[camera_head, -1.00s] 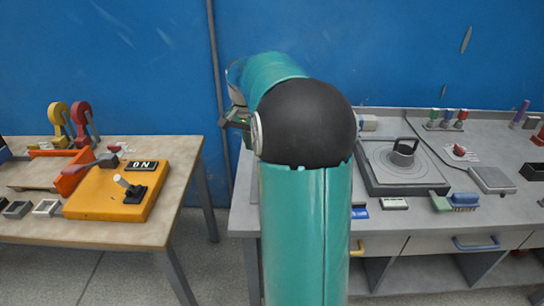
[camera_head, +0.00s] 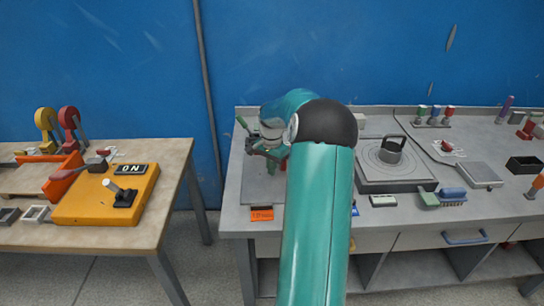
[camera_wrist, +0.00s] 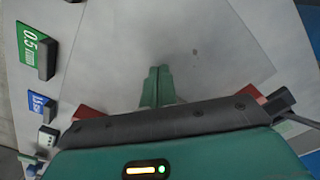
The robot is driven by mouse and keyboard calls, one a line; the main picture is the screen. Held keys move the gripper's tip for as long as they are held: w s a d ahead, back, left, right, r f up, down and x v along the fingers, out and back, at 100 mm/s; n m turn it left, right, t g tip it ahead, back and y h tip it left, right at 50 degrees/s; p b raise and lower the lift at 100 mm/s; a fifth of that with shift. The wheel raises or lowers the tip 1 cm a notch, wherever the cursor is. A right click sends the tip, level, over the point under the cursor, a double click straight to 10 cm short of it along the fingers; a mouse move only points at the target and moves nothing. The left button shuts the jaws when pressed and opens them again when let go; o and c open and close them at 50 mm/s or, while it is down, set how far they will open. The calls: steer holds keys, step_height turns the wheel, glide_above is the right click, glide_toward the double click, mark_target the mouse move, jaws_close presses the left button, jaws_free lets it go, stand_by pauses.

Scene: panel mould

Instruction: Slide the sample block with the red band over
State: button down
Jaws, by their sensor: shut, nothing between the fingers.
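My gripper (camera_head: 271,168) hangs over a flat grey plate (camera_head: 258,190) at the left end of the right-hand bench. Its green fingers (camera_wrist: 157,86) are closed together in the wrist view, with the plate's bare surface around and beyond them. I cannot tell whether the tips touch the plate. I cannot make out a sample block with a red band in either current view; my arm hides part of the bench. Small red shapes show beside the gripper body in the wrist view, and I cannot tell what they are.
A separate table (camera_head: 165,220) carries a yellow switch box (camera_head: 85,208).

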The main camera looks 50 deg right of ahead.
steer(key=shift+w+d+r, duration=0.1)
steer(key=shift+d, duration=1.9)
